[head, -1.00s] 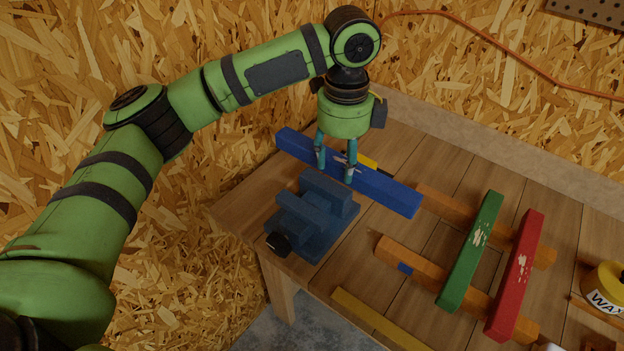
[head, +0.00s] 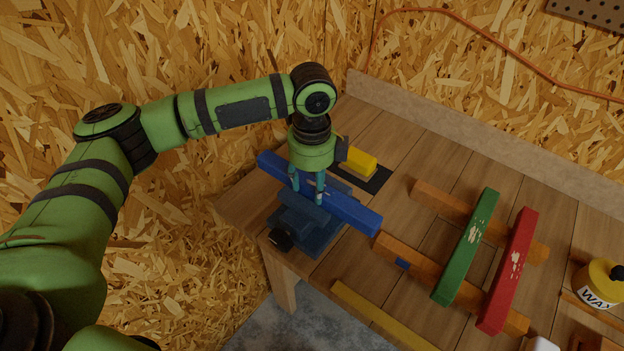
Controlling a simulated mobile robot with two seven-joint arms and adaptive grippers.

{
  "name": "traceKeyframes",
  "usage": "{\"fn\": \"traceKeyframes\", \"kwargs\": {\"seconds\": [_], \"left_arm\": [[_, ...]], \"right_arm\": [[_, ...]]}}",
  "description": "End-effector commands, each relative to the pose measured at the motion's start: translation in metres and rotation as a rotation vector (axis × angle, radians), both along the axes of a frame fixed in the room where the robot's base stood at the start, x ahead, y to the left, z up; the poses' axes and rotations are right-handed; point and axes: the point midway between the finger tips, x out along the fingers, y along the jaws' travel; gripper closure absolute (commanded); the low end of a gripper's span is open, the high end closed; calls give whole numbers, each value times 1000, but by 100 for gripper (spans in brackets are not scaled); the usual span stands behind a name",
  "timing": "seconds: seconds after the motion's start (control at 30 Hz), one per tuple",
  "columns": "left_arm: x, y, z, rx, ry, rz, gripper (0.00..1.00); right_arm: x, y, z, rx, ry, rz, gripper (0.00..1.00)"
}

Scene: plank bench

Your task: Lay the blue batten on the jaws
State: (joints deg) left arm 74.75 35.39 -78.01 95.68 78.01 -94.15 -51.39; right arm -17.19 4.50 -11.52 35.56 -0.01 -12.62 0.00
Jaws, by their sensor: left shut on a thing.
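The blue batten (head: 348,211) is a long bar held level in my left gripper (head: 308,194). The left gripper is shut around the batten near its middle. The dark blue vise with its jaws (head: 303,211) stands at the left front of the bench. The batten crosses over the back part of the vise in the picture and hides some of it. I cannot tell whether the batten touches the jaws. My right gripper is not in view.
A yellow block (head: 360,162) sits on a black pad behind the vise. To the right, a green batten (head: 466,247) and a red batten (head: 509,270) lie across two orange rails (head: 450,203). A yellow strip (head: 380,316) runs along the front edge. A wax tin (head: 598,287) stands at far right.

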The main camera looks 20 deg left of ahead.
Motion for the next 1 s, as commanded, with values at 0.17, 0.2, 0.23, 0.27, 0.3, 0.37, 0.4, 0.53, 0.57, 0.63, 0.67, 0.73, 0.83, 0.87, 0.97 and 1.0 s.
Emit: {"fn": "traceKeyframes", "kwargs": {"seconds": [0.17, 0.2, 0.23, 0.27, 0.3, 0.37, 0.4, 0.53, 0.57, 0.63, 0.67, 0.73, 0.83, 0.87, 0.97, 1.0], "left_arm": [[0, 0, -5, -1, 0, 0, 97], [0, 0, -6, -1, 1, 0, 97], [0, 0, -7, -1, 1, 0, 97], [0, -1, -8, -1, 1, 0, 97], [0, -1, -9, -1, 0, 0, 97], [0, -1, -10, -1, -1, 0, 97], [0, -1, -11, -1, -1, -1, 97], [0, 0, -12, -1, 1, -1, 26], [0, 0, -12, 0, 1, -1, 26], [0, 0, -12, 0, 1, -1, 26], [0, 0, -12, 0, 1, -1, 26], [0, 0, -12, 0, 1, 0, 26], [0, 0, -11, 0, 1, 0, 26], [0, 0, -11, 0, 0, 0, 26], [0, 0, -7, 0, -1, 0, 26], [1, 0, -3, 0, -3, 0, 26]], "right_arm": [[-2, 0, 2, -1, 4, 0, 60], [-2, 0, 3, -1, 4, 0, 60], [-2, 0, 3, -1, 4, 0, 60], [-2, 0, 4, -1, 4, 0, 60], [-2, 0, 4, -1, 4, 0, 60], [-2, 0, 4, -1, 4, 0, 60], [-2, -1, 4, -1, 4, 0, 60], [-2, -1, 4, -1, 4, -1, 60], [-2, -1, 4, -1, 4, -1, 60], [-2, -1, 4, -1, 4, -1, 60], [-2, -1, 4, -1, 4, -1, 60], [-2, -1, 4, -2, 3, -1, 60], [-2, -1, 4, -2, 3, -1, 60], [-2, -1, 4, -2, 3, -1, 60], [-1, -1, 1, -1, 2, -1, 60], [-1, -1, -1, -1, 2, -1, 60]]}}
